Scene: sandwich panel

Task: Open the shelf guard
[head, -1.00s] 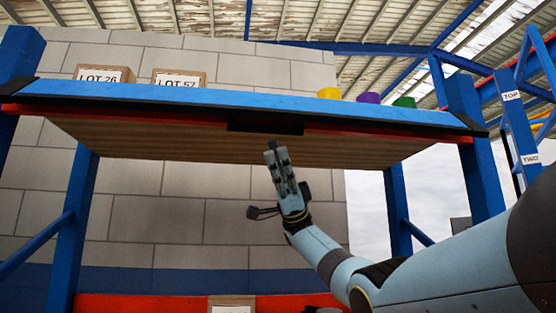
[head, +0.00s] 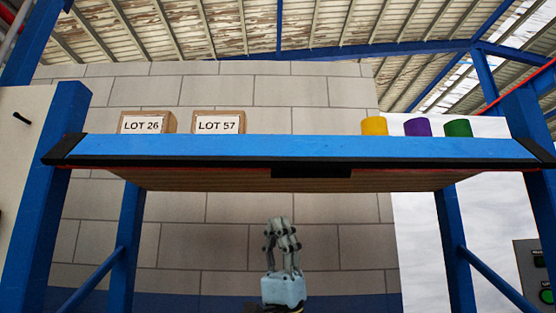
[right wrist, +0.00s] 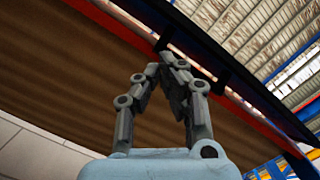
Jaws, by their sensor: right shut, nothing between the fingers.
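The shelf guard (head: 300,147) is a long blue panel with black end pieces along the shelf's front edge. A black handle-like block (head: 311,171) hangs at the middle of its lower edge. My right gripper (head: 282,226) points up below the shelf, a little left of that block and apart from it in the head view. Its fingers are shut and empty. In the right wrist view the fingertips (right wrist: 168,60) overlap the dark front edge of the guard; whether they touch it cannot be told. My left gripper is not in view.
On the shelf stand two boxes marked LOT 26 (head: 146,123) and LOT 57 (head: 218,122), and yellow (head: 374,126), purple (head: 417,127) and green (head: 457,128) cylinders. Blue posts (head: 123,250) flank the space below. A control panel (head: 541,270) stands at the right edge.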

